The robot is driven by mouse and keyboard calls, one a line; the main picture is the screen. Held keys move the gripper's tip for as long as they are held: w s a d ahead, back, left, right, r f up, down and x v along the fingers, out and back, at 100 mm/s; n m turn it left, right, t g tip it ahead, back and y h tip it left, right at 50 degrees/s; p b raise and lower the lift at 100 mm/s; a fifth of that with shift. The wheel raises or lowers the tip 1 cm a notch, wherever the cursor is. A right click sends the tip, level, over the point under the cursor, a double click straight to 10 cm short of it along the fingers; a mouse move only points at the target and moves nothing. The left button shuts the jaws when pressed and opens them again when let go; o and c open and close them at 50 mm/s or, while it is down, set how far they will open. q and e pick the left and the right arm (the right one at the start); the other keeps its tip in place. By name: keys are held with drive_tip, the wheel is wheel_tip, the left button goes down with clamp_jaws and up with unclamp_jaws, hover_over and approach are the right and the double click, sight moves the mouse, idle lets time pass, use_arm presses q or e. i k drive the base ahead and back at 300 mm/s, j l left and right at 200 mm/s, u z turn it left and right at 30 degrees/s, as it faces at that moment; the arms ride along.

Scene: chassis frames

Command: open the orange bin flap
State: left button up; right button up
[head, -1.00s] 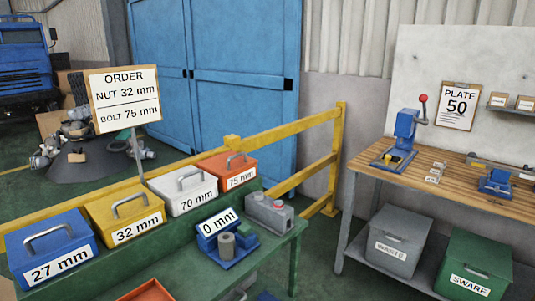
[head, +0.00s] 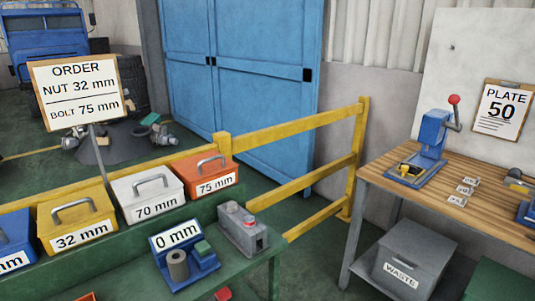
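The orange bin (head: 206,175) stands at the right end of a row of bins on the raised back of the green bench. Its label reads 75 mm. Its lid flap with a grey bar handle (head: 212,161) is down and looks closed. Neither of my grippers shows in the head view.
A white 70 mm bin (head: 148,192) stands left of the orange bin, then a yellow 32 mm bin (head: 75,222). A blue 0 mm gauge (head: 183,262) and a grey box (head: 241,228) sit in front. A yellow rail (head: 300,125) runs behind.

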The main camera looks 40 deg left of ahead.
sight(203, 158)
drive_tip(key=i+l, duration=0.1)
drive_tip(key=i, duration=0.3)
drive_tip(key=i+l+u, duration=0.1)
drive_tip(key=i, duration=0.25)
drive_tip(key=i+l, duration=0.2)
drive_tip(key=i, duration=0.2)
drive_tip(key=i+u, duration=0.15)
drive_tip(key=u, duration=0.3)
drive_tip(key=i+u, duration=0.15)
drive_tip(key=u, duration=0.25)
drive_tip(key=i+l+u, duration=0.15)
drive_tip(key=u, duration=0.3)
drive_tip(key=i+l+u, duration=0.1)
drive_tip(key=u, duration=0.35)
drive_tip(key=i+l+u, duration=0.1)
drive_tip(key=l+u, duration=0.4)
drive_tip(key=u, duration=0.35)
drive_tip(key=i+l+u, duration=0.1)
drive_tip(key=u, duration=0.25)
drive_tip(key=l+u, duration=0.35)
drive_tip(key=i+l+u, duration=0.1)
drive_tip(key=l+u, duration=0.25)
drive_tip(key=j, duration=0.1)
